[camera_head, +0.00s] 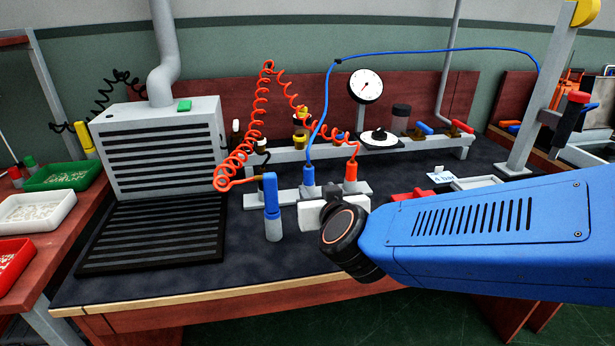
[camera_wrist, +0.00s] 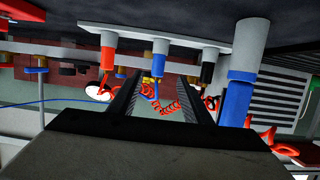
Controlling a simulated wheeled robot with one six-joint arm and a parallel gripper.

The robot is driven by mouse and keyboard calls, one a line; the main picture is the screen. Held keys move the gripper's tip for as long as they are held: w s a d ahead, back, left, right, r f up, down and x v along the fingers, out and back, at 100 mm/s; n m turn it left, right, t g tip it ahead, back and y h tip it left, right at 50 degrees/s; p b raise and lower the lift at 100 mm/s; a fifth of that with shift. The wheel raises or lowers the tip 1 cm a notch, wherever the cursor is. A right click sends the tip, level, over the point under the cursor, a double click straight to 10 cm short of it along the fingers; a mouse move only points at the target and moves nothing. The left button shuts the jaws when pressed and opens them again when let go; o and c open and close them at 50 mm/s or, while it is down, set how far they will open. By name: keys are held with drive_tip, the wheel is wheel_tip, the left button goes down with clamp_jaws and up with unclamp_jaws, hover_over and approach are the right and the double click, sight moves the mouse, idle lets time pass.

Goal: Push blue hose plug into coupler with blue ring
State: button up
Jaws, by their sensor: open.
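The blue hose plug (camera_head: 308,191) stands upright in a pale holder plate (camera_head: 284,195), and the blue hose (camera_head: 326,100) rises from its top. In the wrist view, which is upside down, the blue plug (camera_wrist: 158,66) hangs from the plate (camera_wrist: 150,37) between my gripper's two dark fingers. My gripper (camera_wrist: 158,82) is open, with a finger on each side of the plug and a visible gap to both. In the head view my blue arm and dark wrist hide most of the gripper. I cannot make out a coupler with a blue ring on the rear rail (camera_head: 285,157).
An orange plug (camera_head: 350,172) stands beside the blue plug, and a black plug (camera_wrist: 208,66) is on its other side. A tall blue-and-grey cylinder (camera_head: 272,208) stands in front of the holder. A gauge (camera_head: 366,86) is behind.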

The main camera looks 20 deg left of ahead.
sight(306, 174)
drive_tip(key=x, duration=1.7)
drive_tip(key=shift+d, duration=0.1)
clamp_jaws()
